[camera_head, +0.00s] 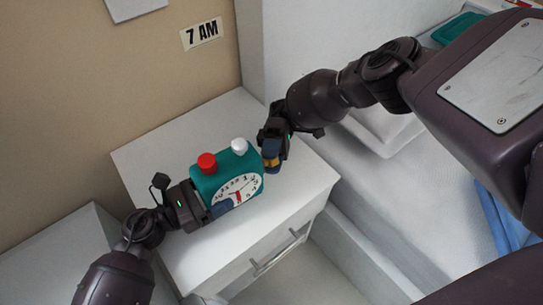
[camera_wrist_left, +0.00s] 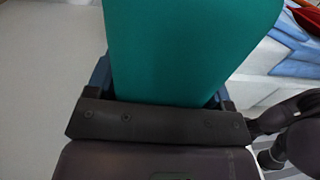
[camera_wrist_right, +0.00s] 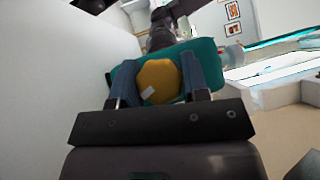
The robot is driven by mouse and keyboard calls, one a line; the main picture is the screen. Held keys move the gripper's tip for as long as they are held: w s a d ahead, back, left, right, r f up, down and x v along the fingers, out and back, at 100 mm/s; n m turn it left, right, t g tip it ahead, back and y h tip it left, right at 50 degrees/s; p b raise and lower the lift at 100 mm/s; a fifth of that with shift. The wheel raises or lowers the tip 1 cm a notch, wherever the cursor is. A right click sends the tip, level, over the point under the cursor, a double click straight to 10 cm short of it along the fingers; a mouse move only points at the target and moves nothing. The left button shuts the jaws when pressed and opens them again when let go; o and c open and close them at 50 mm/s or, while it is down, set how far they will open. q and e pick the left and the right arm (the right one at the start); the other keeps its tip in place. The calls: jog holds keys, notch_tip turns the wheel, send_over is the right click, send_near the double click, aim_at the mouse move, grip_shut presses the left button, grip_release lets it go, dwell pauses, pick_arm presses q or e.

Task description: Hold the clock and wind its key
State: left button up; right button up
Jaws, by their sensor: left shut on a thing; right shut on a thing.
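The teal clock (camera_head: 227,180) is above the white nightstand in the head view, its white dial facing the camera. A red knob (camera_head: 207,163) and a white knob (camera_head: 238,146) are on its top. My left gripper (camera_head: 206,206) is shut on the clock's left side; the clock's teal body (camera_wrist_left: 185,50) fills the left wrist view between the fingers. My right gripper (camera_head: 271,158) is at the clock's right side, shut on the yellow key (camera_wrist_right: 158,81). In the right wrist view the key sits between the blue fingers, with the teal clock (camera_wrist_right: 205,52) behind it.
The white nightstand (camera_head: 150,152) has a drawer with a metal handle (camera_head: 279,251). A "7 AM" sign (camera_head: 201,33) is on the beige wall. A white bed-like surface (camera_head: 400,190) with blue cloth (camera_head: 500,215) lies to the right. The nightstand's back left is bare.

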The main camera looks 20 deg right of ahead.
dwell(0.3)
jog(key=o, duration=0.9)
notch_tip(320, 180, up, 10)
jog(key=shift+w+d+r, duration=0.1)
jog(key=shift+w+r, duration=0.05)
jog(key=shift+r, duration=0.05)
jog(key=shift+o, duration=0.5)
